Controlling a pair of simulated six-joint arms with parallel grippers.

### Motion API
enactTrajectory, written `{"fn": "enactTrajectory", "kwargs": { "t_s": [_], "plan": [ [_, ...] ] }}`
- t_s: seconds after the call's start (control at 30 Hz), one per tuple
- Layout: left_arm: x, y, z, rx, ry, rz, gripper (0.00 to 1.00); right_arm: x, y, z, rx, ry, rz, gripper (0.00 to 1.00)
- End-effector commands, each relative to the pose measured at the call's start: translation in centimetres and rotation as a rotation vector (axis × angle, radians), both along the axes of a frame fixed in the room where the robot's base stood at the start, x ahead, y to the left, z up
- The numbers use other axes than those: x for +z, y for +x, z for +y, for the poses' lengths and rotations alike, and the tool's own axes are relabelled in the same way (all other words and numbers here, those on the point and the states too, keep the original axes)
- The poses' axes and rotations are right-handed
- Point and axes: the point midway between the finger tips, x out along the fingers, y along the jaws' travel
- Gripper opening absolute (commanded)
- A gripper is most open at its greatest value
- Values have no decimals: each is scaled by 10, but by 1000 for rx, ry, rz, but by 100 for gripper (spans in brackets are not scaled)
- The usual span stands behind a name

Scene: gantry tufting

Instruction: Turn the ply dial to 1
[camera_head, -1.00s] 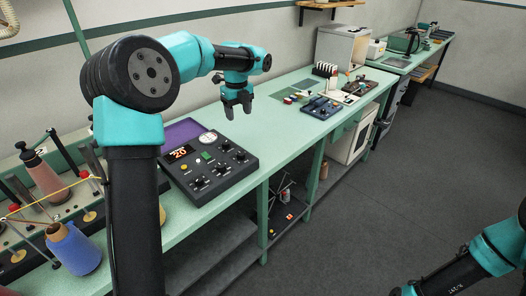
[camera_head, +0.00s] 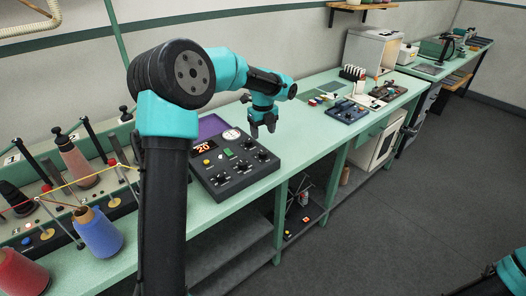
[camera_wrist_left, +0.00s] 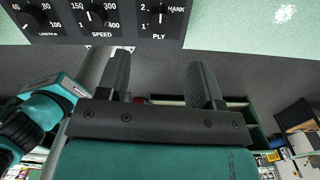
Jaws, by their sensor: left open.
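The ply dial (camera_wrist_left: 161,15) is a black knob with a white pointer line, at the top of the left wrist view. The marks 1 and 2 are on its left and HANK is at its upper right. The pointer looks roughly upward, but the top is cut off. In the head view it is the rightmost front knob (camera_head: 262,155) of the dark control panel (camera_head: 222,195). My left gripper (camera_head: 262,131) is open and empty, pointing down just above and behind that knob. Its two fingers (camera_wrist_left: 160,72) stand apart below the dial in the wrist view, not touching it.
Length (camera_wrist_left: 32,17) and speed (camera_wrist_left: 97,16) knobs sit left of the ply dial. A round gauge (camera_head: 231,134) and a red display (camera_head: 203,148) are at the panel's back. Thread cones, including a blue one (camera_head: 98,234), stand left. The green bench (camera_head: 292,150) is clear right of the panel.

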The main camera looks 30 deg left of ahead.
Motion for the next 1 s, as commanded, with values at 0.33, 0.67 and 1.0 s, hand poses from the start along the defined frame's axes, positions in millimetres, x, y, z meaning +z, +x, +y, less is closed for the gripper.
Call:
{"fn": "enactTrajectory", "kwargs": {
  "t_s": [0.33, 0.67, 1.0],
  "plan": [
    [-60, 0, 0, 0, 0, 2, 60, 0, 0, 0, 0, 0, 0, 52],
    [-93, 0, 0, 1, 0, 0, 60, 0, 0, 0, 0, 0, 0, 52],
    [-94, 0, 0, 0, 0, -1, 56, 0, 0, 0, 0, 0, 0, 52]
  ]
}}
